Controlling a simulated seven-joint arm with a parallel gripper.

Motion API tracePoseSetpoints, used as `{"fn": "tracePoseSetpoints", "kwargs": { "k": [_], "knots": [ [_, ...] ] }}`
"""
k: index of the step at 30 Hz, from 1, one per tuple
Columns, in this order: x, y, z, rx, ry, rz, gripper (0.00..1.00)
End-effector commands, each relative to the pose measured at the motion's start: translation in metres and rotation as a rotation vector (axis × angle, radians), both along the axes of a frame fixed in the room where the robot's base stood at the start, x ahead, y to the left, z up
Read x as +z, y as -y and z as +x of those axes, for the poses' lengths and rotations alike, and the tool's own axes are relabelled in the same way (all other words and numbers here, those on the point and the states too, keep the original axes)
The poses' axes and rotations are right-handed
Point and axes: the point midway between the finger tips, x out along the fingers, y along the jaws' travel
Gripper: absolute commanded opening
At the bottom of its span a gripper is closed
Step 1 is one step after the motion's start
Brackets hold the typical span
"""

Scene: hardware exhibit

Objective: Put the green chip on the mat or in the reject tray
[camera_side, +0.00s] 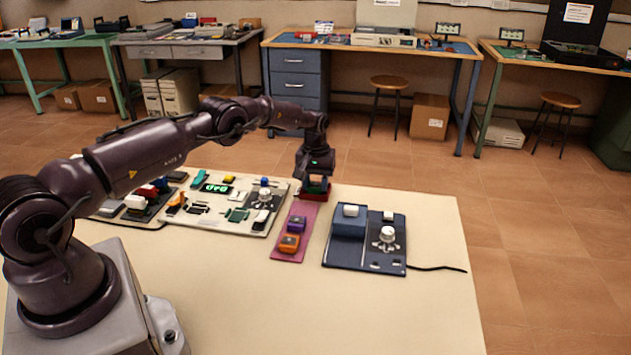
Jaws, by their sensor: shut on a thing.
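My gripper (316,183) points down at the far end of the pink mat (283,255). It is shut on a small block whose colour is hard to make out between the fingers. A dark red piece (314,196) shows right under the fingertips; I cannot tell whether it is a tray or whether the held block touches it. A purple chip (296,224) and an orange chip (289,244) lie on the mat, nearer than the gripper. I cannot make out a separate green chip on the mat.
A white panel (177,219) with knobs, switches and a lit green display stands left of the mat. A dark blue panel (342,255) with a white knob (387,234) stands to the right, its cable running right. The table (400,315) is clear in front.

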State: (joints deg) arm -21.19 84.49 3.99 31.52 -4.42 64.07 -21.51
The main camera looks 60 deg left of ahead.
Motion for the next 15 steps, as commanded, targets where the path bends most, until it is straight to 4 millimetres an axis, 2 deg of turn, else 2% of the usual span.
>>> {"fn": "tracePoseSetpoints", "kwargs": {
  "k": [8, 9, 12, 13, 15],
  "knots": [
    [-0.0020, -0.0001, 0.0003, 0.000, 0.001, 0.001, 0.22],
    [-0.0020, -0.0001, 0.0002, 0.000, 0.001, 0.001, 0.42],
    [-0.0020, -0.0001, 0.0002, 0.000, 0.001, 0.001, 0.65],
    [-0.0020, -0.0001, 0.0002, 0.000, 0.001, 0.001, 0.69],
    [-0.0020, -0.0001, 0.0001, 0.000, 0.001, 0.001, 0.69]
  ]
}}
